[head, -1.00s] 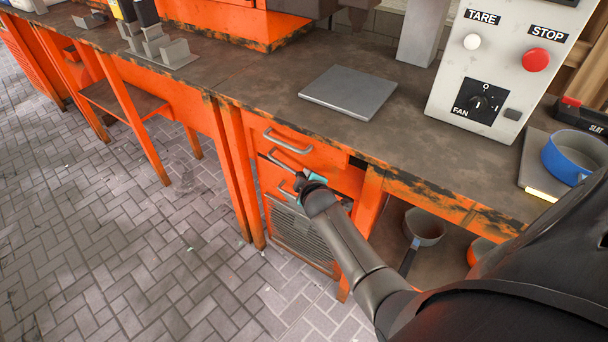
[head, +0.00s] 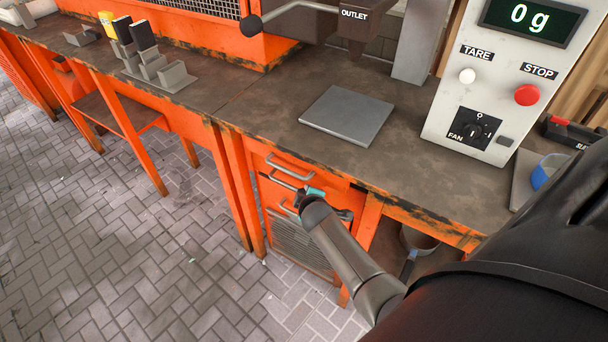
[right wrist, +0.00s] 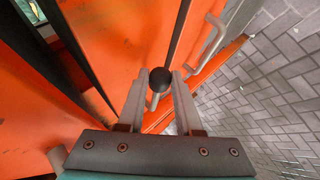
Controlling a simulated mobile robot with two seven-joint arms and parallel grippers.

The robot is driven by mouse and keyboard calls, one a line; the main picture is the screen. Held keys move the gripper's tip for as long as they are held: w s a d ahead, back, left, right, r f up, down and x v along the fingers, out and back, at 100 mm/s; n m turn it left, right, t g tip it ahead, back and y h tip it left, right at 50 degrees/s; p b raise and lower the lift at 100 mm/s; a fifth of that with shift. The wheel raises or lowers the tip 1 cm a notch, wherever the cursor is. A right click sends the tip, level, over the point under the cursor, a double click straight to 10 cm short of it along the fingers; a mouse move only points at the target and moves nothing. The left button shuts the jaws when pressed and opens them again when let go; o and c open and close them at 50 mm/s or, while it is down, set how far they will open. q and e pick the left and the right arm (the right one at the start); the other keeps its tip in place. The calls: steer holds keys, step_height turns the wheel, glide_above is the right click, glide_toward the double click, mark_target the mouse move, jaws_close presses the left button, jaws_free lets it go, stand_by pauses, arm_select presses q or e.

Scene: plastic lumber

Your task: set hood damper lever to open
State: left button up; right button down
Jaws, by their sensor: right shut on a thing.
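My right gripper (head: 297,193) is low at the orange drawer front, below the worktop edge. In the right wrist view its two fingers (right wrist: 160,92) are closed around a black ball knob (right wrist: 159,78). What the knob is fixed to is mostly hidden, so I cannot tell whether it belongs to the damper lever. Another lever with a black ball end (head: 251,26) and a metal rod stands above the worktop near the outlet (head: 356,16), apart from my gripper. My left gripper is not in view.
Drawer handles (head: 290,166) are close to my right gripper. The worktop holds a grey plate (head: 347,115) and a control box (head: 500,80) reading 0 g. A blue-sided pan (head: 543,175) is at the right. Open brick floor (head: 130,260) lies at the left.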

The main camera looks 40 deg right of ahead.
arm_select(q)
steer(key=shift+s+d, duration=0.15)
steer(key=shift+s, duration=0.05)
arm_select(e)
steer(key=shift+r, duration=0.1)
steer(key=c, duration=0.6)
jaws_free()
arm_select(q)
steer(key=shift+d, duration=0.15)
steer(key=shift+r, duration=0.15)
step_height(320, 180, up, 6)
steer(key=p, duration=0.6)
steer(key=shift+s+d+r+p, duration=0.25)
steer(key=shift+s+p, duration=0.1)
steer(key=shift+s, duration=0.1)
arm_select(e)
steer(key=shift+v, duration=7.65)
steer(key=shift+a, duration=0.1)
